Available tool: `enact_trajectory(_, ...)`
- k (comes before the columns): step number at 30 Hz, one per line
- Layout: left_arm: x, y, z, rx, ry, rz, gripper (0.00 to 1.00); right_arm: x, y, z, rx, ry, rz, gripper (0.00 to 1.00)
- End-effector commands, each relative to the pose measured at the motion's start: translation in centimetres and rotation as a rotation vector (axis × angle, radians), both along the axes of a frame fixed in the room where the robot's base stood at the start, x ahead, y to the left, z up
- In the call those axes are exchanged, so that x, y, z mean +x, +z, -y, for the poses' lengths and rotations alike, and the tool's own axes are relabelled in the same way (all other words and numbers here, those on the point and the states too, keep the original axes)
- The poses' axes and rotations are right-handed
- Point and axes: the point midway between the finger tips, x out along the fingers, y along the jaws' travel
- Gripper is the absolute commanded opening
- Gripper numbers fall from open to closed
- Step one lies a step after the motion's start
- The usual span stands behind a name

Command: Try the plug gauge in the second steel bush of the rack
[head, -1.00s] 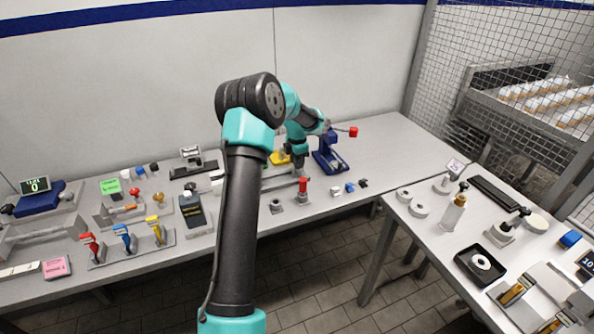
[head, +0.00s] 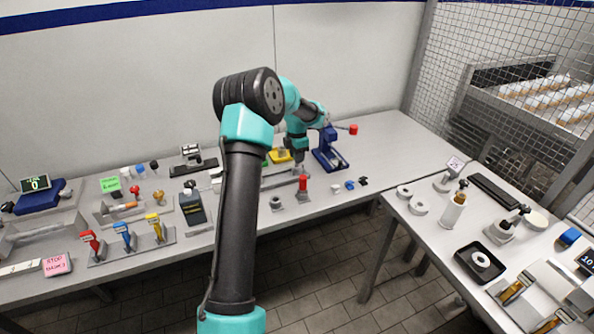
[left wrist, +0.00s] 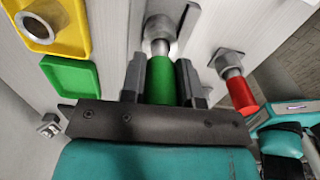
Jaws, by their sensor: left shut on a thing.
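My left gripper (left wrist: 160,85) is shut on the green handle (left wrist: 160,72) of a plug gauge in the left wrist view. The gauge's steel end (left wrist: 159,46) points away from me, at a grey metal piece (left wrist: 160,22); I cannot tell whether it is inside it or only against it. In the head view the gripper (head: 301,166) is small, low over the back table, and the green handle is not clear there. A grey rack-like strip (head: 276,183) lies beside it, its bushes too small to tell apart. My right gripper is not in view.
A red-handled gauge (left wrist: 241,95) stands in a metal block close to the gripper's right. A yellow tray (left wrist: 75,18) with a steel ring (left wrist: 38,28) and a green tray (left wrist: 70,76) lie to the left. A blue press (head: 330,150) stands right of the gripper.

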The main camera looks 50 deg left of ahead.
Motion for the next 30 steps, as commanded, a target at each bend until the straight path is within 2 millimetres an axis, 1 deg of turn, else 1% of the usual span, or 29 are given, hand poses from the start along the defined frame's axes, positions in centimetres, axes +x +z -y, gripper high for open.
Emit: enact_trajectory(30, 0.0, 2.4, 0.0, 0.000, 0.000, 0.000, 0.10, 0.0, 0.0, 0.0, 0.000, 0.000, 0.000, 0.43)
